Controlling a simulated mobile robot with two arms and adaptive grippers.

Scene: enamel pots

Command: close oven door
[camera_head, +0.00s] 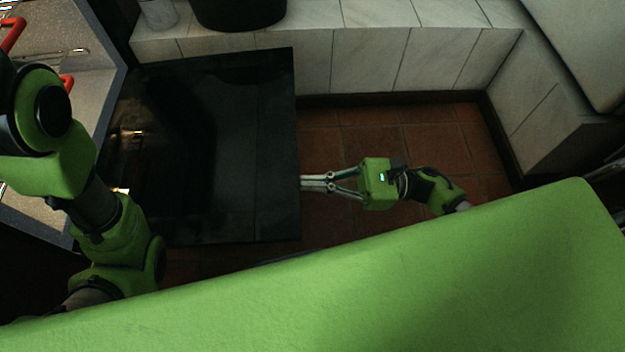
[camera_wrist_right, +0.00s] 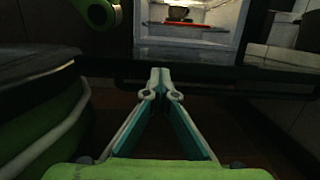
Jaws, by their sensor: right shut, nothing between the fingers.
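The oven door (camera_head: 225,150) is the broad black panel in the head view. It lies open, folded down, and reaches out from the counter side on the left. My right gripper (camera_head: 303,183) is at the panel's right outer edge, its fingers pointing left at it. In the wrist view its fingertips (camera_wrist_right: 166,78) meet, with nothing between them, just in front of a dark horizontal bar that looks like the door's edge (camera_wrist_right: 240,74). Contact cannot be told. My left arm shows at the left of the head view, but its gripper does not.
A counter (camera_head: 98,50) with red-handled things is at the left. A pale tiled ledge (camera_head: 370,60) with a dark pot (camera_head: 238,10) runs along the top. Brown floor tiles (camera_head: 435,135) are clear around my right gripper. A lit opening (camera_wrist_right: 190,32) shows beyond the bar.

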